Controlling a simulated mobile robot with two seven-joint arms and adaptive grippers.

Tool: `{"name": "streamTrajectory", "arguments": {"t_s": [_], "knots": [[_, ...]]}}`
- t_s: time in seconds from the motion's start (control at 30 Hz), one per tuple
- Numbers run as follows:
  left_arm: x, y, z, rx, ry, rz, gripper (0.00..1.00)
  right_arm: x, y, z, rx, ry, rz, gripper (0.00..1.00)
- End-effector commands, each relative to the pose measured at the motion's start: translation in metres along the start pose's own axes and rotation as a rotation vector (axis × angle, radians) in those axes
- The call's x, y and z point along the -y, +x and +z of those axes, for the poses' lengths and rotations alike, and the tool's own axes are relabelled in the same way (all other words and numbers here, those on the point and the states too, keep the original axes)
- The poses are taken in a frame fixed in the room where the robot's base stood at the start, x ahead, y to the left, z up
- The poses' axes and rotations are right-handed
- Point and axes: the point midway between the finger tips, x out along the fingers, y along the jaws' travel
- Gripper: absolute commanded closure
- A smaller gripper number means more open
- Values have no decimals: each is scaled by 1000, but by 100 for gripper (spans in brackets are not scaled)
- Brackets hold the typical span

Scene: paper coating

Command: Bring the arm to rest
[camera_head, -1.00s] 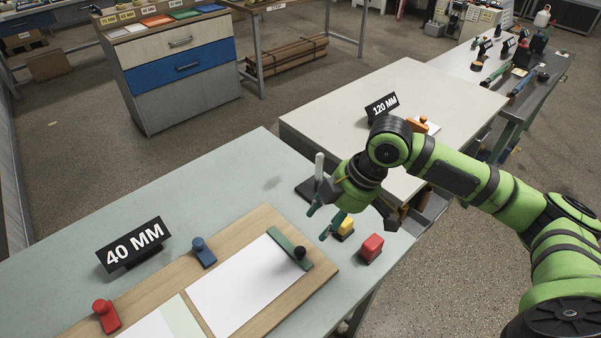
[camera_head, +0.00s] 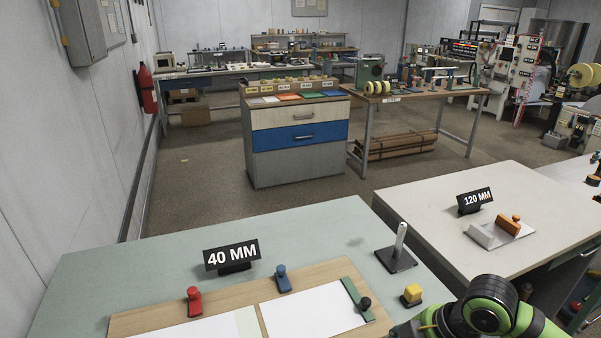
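My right arm (camera_head: 492,312) shows at the bottom right as green and black links, low beside the front table's right edge. Its gripper is at the bottom edge near the yellow-topped block, mostly cut off, so its fingers cannot be judged. My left arm and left gripper are out of view. The front table (camera_head: 150,262) carries a wooden board (camera_head: 318,271) with white paper (camera_head: 310,312), and a green bar with a black knob (camera_head: 357,298) lies across the paper's right end.
A "40 MM" sign (camera_head: 231,255), a red stamp-like piece (camera_head: 194,301), a blue one (camera_head: 283,279), a yellow-topped block (camera_head: 411,294) and an upright rod on a dark base (camera_head: 398,250) stand on the front table. A white table (camera_head: 420,200) with a "120 MM" sign (camera_head: 475,200) is at right.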

Motion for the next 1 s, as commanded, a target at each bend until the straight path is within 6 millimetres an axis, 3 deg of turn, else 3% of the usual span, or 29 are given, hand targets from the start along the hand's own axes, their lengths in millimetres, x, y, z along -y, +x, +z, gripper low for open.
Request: {"name": "streamTrajectory", "arguments": {"t_s": [0.2,0.37,0.7,0.97,1.0], "knots": [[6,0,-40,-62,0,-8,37,39,43,-6,-46,77,27,50],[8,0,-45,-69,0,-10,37,71,68,0,-81,251,88,50],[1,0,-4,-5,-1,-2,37,111,79,64,-1,666,250,50],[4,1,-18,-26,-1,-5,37,142,71,123,130,909,353,50],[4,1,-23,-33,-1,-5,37,137,82,125,131,901,352,50]]}}
